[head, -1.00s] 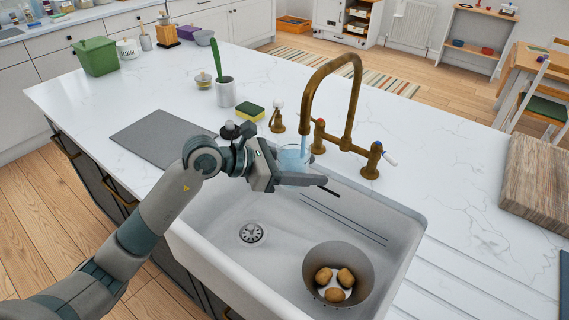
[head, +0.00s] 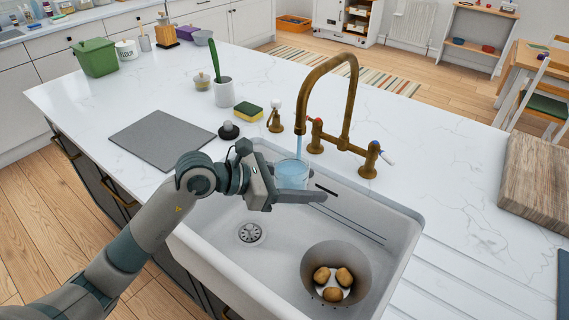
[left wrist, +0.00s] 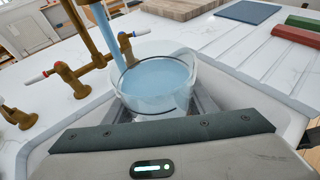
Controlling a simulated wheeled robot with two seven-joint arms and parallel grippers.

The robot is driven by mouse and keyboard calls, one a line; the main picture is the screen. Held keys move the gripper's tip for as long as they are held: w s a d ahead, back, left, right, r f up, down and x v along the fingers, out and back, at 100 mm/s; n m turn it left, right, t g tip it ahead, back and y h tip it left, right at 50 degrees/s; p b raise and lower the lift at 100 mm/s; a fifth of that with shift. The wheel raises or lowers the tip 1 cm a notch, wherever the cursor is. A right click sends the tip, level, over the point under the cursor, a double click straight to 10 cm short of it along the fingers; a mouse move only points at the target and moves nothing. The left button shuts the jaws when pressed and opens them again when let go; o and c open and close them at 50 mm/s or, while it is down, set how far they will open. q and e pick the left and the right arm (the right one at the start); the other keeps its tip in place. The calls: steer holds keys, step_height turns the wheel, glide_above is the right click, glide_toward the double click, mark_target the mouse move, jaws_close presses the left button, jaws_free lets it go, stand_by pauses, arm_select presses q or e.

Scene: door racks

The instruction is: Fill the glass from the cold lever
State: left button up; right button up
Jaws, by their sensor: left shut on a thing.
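My left gripper (head: 296,193) is shut on a clear glass (head: 291,174) and holds it upright over the back of the sink. The glass holds pale blue water, its surface high toward the rim in the left wrist view (left wrist: 158,82). A water stream (head: 299,146) falls from the brass tap (head: 350,97) to the back rim of the glass; I cannot tell whether all of it lands inside. The blue-marked cold lever (head: 388,158) is at the right, its white handle pointing outward. The red-marked lever (left wrist: 38,77) is at the left. My right gripper is out of view.
The white sink (head: 225,215) lies below, with a grey bowl (head: 365,270) of potatoes in it. A soap dispenser (head: 275,115), sponge (head: 249,112) and grey mat (head: 160,139) are on the counter. A wooden board (head: 535,185) lies at the right.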

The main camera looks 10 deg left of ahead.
arm_select(q)
steer(key=shift+s+d+f, duration=0.15)
steer(key=shift+s+f, duration=0.05)
steer(key=shift+s, duration=0.45)
steer(key=shift+s+d+f, duration=0.2)
steer(key=shift+s, duration=0.5)
steer(key=shift+s+d+f, duration=0.15)
steer(key=shift+s+f, duration=0.05)
steer(key=shift+s, duration=0.45)
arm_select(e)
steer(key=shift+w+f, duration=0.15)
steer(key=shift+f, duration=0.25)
arm_select(q)
steer(key=shift+w+d+r+p, duration=0.1)
steer(key=shift+p, duration=0.3)
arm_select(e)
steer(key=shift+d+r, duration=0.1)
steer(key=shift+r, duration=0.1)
